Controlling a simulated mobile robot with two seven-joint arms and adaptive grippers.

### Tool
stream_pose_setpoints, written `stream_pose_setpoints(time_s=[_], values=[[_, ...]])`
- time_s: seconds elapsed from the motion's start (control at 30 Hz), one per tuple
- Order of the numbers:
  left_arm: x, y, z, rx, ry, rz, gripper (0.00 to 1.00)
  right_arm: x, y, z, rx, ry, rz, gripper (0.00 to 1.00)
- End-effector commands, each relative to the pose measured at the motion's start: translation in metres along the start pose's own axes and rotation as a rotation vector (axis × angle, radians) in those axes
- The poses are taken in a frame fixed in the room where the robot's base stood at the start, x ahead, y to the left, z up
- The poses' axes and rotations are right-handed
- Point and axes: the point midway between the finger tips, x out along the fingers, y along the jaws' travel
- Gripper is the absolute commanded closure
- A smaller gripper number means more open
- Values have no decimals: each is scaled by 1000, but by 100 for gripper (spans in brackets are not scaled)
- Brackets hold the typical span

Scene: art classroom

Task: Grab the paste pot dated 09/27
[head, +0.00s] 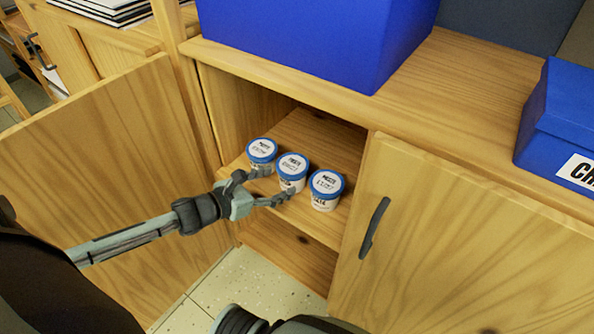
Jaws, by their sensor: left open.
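Three white paste pots with blue rims and printed lids stand in a row on the cabinet's inner shelf: a left pot (261,150), a middle pot (293,172) and a right pot (325,190). The lid print is too small for me to read the dates. My left gripper (278,184) is open and empty, reaching in from the left at the shelf's front. Its fingers point at the middle pot, one finger toward the left pot's base and the other low in front of the middle pot. I cannot tell whether they touch. My right gripper is not visible.
The left cabinet door (110,160) is swung open; the right door (450,250) with a dark handle (374,227) is closed. A large blue box (310,40) and a smaller labelled blue box (560,120) stand on top. The shelf behind the pots looks clear.

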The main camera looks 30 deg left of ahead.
Motion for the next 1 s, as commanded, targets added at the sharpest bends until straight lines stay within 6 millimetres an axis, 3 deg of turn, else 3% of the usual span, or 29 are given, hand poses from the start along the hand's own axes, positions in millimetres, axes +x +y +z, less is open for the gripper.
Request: stream_pose_setpoints(time_s=[0.27,0.4,0.73,1.0], values=[[36,-1,3,-3,-3,2,31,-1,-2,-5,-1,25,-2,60],[55,-1,3,-4,-2,2,31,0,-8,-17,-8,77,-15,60],[62,-2,2,-4,1,2,31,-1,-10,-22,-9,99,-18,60],[61,-2,2,-5,1,2,65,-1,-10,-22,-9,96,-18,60]])
